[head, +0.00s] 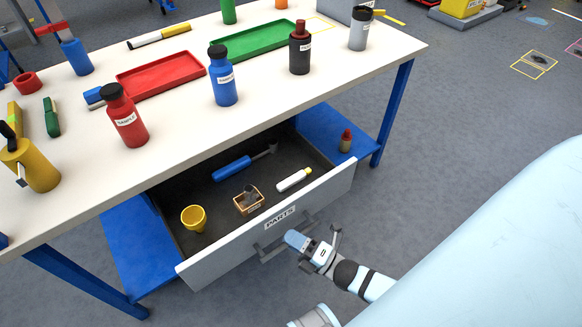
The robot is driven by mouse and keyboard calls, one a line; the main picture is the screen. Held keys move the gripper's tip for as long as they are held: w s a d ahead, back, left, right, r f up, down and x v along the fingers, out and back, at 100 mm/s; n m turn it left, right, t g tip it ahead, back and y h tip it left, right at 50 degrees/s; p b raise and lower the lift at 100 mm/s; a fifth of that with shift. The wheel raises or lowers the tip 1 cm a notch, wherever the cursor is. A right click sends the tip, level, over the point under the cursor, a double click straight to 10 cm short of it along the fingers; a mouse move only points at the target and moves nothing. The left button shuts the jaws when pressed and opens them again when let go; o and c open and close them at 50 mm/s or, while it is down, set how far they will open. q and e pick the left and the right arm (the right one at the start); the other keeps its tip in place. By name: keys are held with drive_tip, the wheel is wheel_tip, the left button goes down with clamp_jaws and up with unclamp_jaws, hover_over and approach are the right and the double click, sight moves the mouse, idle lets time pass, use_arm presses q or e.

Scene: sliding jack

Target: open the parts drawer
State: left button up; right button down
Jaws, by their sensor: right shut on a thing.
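The parts drawer (320,192) is pulled out from under the white-topped workbench, and its inside shows. Its grey front carries a "PARTS" label (280,217) and a dark bar handle (268,252). My right gripper (287,246) is at the handle, shut on it, in front of the drawer. In the drawer lie a yellow cup (193,218), a small box with dark items (249,200), a blue-handled tool (232,168) and a white and yellow tube (294,180). My left gripper is not in view.
The workbench top (180,130) holds a red tray (160,77), a green tray (266,40) and several bottles. Blue bench legs (394,110) stand either side of the drawer. A small red-topped item (346,140) stands on the blue lower shelf.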

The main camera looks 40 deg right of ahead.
drive_tip(key=c, duration=1.1)
unclamp_jaws()
drive_tip(key=shift+s+d+f, duration=0.1)
drive_tip(key=shift+s+f, duration=0.05)
drive_tip(key=shift+s, duration=0.15)
drive_tip(key=v, duration=1.3)
